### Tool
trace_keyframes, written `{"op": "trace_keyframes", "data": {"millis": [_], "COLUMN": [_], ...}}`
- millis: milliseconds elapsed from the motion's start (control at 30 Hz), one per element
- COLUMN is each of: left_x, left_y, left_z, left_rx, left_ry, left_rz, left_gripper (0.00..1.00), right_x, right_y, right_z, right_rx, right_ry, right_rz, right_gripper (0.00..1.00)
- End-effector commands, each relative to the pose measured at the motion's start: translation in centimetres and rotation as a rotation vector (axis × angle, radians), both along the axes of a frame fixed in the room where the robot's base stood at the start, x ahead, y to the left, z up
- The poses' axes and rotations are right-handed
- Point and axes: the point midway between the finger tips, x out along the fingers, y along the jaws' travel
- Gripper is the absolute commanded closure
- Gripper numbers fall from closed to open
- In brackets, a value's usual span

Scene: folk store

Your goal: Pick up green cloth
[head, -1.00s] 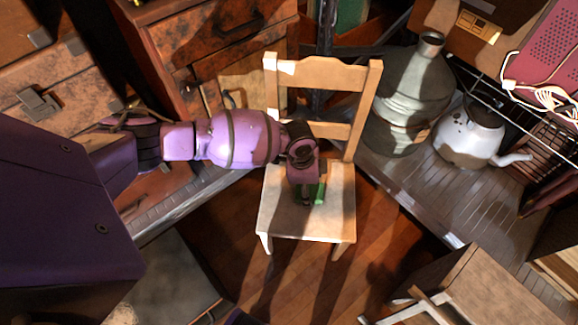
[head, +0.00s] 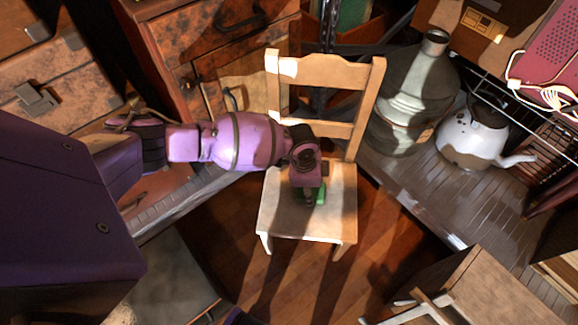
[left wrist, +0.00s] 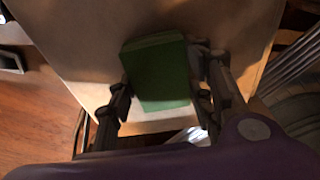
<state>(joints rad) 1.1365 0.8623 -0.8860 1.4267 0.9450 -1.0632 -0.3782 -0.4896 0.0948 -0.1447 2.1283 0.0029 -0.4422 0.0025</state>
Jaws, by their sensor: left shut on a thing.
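The green cloth (head: 321,194) is at the seat of a small wooden chair (head: 282,219), partly hidden by my left gripper (head: 308,197). In the left wrist view the cloth (left wrist: 158,72) looks like a flat green folded block. The fingers of my left gripper (left wrist: 165,104) stand on both sides of it and are shut on it. Whether the cloth still touches the seat, I cannot tell. My right gripper is not in view.
The chair's backrest (head: 325,72) rises just behind my left gripper. A grey metal jug (head: 408,100) and a white kettle (head: 470,138) stand on a metal surface at the right. A wooden cabinet (head: 205,40) is behind my left arm. Wooden floor lies below.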

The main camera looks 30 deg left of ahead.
Motion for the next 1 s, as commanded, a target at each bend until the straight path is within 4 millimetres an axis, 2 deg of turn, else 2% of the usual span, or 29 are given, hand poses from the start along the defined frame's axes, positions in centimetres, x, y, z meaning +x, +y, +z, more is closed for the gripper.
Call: {"op": "trace_keyframes", "data": {"millis": [167, 300, 467, 600, 800, 1000], "left_x": [0.2, 0.2, -2.6, -5.7, -10.3, -12.9], "left_y": [-0.1, 0.0, -0.6, -1.3, -2.4, -2.9], "left_z": [1.4, 3.7, 7.1, 10.1, 11.8, 12.7], "left_rx": [-0.001, 0.0, -0.001, -0.002, -0.001, -0.001], "left_ry": [-0.004, -0.006, -0.005, -0.004, 0.0, -0.001], "left_rz": [-0.001, 0.0, -0.003, -0.005, -0.002, -0.001], "left_gripper": [0.78, 0.78, 0.78, 0.78, 0.78, 0.78], "right_x": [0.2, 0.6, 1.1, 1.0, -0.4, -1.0], "right_y": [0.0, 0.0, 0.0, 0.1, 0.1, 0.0], "right_z": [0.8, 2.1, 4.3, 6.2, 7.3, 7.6], "right_rx": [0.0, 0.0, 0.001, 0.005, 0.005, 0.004], "right_ry": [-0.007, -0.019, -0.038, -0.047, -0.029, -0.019], "right_rz": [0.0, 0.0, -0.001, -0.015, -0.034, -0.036], "right_gripper": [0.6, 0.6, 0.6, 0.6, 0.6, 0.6]}}
